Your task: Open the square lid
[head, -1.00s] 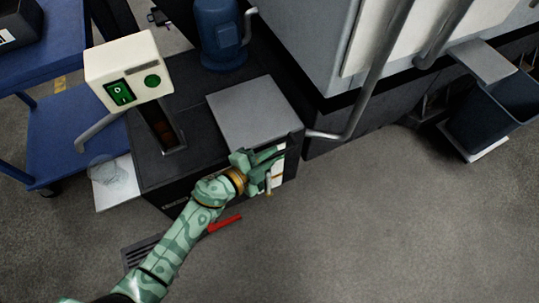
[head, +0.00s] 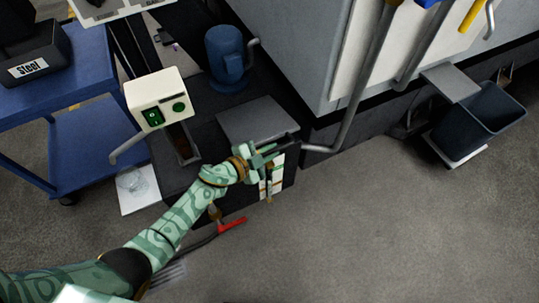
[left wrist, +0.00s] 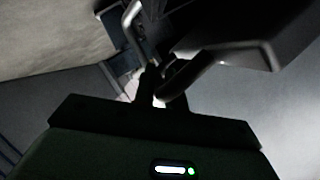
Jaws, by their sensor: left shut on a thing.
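The square lid (head: 258,119) is a flat grey plate on top of a dark floor-standing box (head: 222,180) in the middle of the head view. My left gripper (head: 280,149) is at the lid's front right edge, shut on the lid's handle. The fingers and arm hide most of the handle in the head view. In the left wrist view, a grey bent bar (left wrist: 215,57) runs to the dark fingers (left wrist: 160,95). I cannot tell clearly whether the lid is raised. My right gripper is out of view.
A white control box (head: 157,98) with green controls and a blue motor (head: 226,57) stand by the dark box. A blue cart (head: 75,145) is at left. The grey machine (head: 300,40) and its pipe are close on the right. A red-handled item (head: 232,226) is low in front.

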